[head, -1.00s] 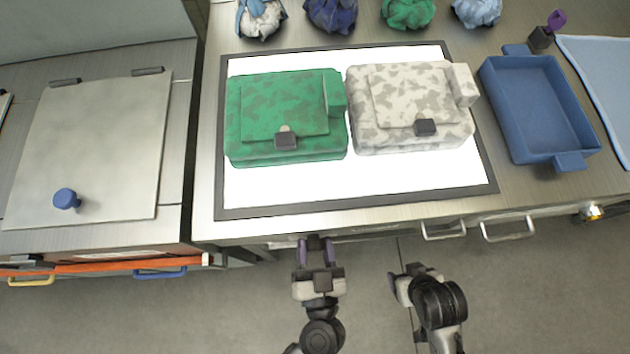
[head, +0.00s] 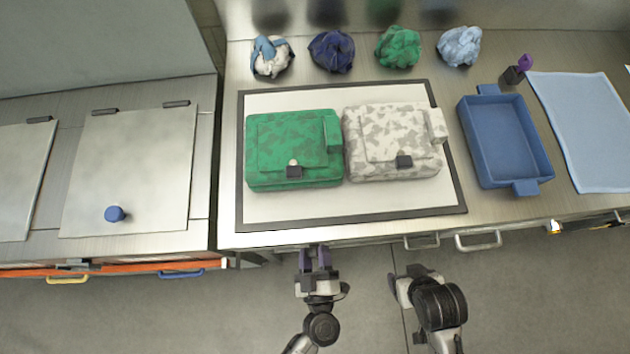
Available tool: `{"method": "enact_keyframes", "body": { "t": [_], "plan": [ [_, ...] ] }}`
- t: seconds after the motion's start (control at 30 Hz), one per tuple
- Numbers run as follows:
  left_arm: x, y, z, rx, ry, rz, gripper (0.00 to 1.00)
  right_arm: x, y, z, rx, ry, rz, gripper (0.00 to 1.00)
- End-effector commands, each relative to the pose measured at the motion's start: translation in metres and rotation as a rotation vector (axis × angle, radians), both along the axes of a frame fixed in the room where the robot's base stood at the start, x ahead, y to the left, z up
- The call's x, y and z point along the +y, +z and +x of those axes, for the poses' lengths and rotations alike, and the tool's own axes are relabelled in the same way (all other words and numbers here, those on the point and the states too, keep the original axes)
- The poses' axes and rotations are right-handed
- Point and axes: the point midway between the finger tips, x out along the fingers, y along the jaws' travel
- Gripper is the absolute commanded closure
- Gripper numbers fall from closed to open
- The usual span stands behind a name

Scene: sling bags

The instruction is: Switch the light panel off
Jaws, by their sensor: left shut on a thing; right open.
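The light panel (head: 350,215) is a flat panel in a dark frame on the counter, and its surface is a dull off-white, not glowing. A green camouflage bag (head: 270,150) and a white and grey camouflage bag (head: 385,135) lie side by side on it. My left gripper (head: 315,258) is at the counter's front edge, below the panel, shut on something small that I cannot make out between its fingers. My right gripper (head: 407,275) is open, in front of the counter and apart from it.
A blue tray (head: 535,165) and a light blue cloth (head: 585,130) lie to the right. Several crumpled cloth bundles (head: 332,50) line the back. A metal lid with a blue knob (head: 114,214) is at the left. Drawer handles (head: 478,242) stick out at the front.

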Motion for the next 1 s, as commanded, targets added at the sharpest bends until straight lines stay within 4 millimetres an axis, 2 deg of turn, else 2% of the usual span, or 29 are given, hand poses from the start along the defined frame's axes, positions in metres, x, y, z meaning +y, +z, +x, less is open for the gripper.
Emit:
{"method": "enact_keyframes", "body": {
  "t": [0.2, 0.5, 1.0],
  "plan": [
    [0.0, 0.001, 0.0, -0.02, 0.001, -0.202, 0.8, 0.0, 0.011, 0.0, 0.0, -0.001, 0.0, 0.31],
    [0.001, 0.0, 0.0, -0.046, 0.001, -0.464, 0.8, -0.001, 0.015, 0.0, 0.001, 0.002, -0.003, 0.31],
    [0.001, -0.001, 0.0, -0.07, 0.001, -0.713, 0.8, -0.003, 0.016, 0.0, 0.001, 0.006, -0.01, 0.31]
  ]
}}
